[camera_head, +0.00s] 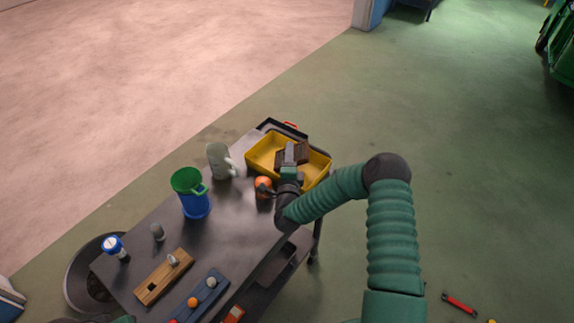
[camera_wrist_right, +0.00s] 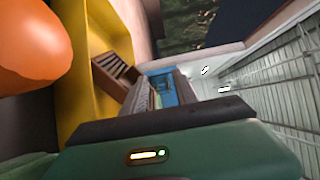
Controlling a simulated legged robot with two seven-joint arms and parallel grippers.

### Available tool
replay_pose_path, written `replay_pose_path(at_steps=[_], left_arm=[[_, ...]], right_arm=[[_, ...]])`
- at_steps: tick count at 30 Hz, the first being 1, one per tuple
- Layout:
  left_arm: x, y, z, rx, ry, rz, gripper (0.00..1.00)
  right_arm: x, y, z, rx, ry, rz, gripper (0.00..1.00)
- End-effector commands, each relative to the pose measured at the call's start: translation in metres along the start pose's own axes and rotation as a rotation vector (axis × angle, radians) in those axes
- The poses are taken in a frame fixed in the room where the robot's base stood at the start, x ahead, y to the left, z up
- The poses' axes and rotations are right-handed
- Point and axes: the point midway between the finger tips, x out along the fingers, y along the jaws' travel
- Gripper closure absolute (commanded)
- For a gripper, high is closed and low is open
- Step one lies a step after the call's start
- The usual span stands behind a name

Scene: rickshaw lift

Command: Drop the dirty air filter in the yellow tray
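The dirty air filter (camera_head: 303,151) is a brown block in the head view, over the yellow tray (camera_head: 262,147) at the far end of the cart. My right gripper (camera_head: 290,155) reaches over the tray, its grey fingers across the filter, and appears shut on it. In the right wrist view the slatted brown filter (camera_wrist_right: 115,68) shows beyond the fingers, tilted, against the yellow tray wall (camera_wrist_right: 78,100). The fingers hide part of it. Whether the filter touches the tray floor is unclear.
An orange ball-like object (camera_head: 263,185) sits on the dark cart top (camera_head: 235,225) beside the tray. A grey jug (camera_head: 219,161), a blue bucket with green rim (camera_head: 193,196), and a wooden block (camera_head: 163,277) stand nearby.

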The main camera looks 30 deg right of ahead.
Motion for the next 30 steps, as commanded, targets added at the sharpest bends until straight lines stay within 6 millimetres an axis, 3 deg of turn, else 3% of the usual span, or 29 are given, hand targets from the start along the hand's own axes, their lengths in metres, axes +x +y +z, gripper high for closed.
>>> replay_pose_path(at_steps=[8, 11, 14, 23, 26, 30], left_arm=[[0.0, 0.0, 0.0, 0.0, 0.0, 0.0, 0.64], [0.001, 0.0, 0.0, 0.0, 0.0, 0.0, 0.64], [0.002, 0.0, 0.0, 0.0, 0.0, 0.0, 0.64], [0.007, 0.0, 0.002, 0.0, 0.0, 0.0, 0.64], [0.03, 0.0, 0.007, 0.0, 0.0, 0.0, 0.64], [0.059, 0.0, 0.014, 0.0, -0.001, 0.0, 0.64]], right_arm=[[0.0, 0.001, -0.001, 0.001, 0.0, 0.002, 0.64], [-0.009, 0.001, -0.001, 0.0, 0.0, 0.002, 0.64], [-0.029, 0.002, 0.0, -0.001, -0.002, 0.003, 0.64], [-0.118, 0.003, 0.002, -0.001, -0.005, 0.004, 0.64], [-0.145, 0.009, 0.003, -0.005, -0.008, -0.001, 0.64], [-0.152, 0.011, 0.007, -0.011, -0.018, 0.0, 0.64]])
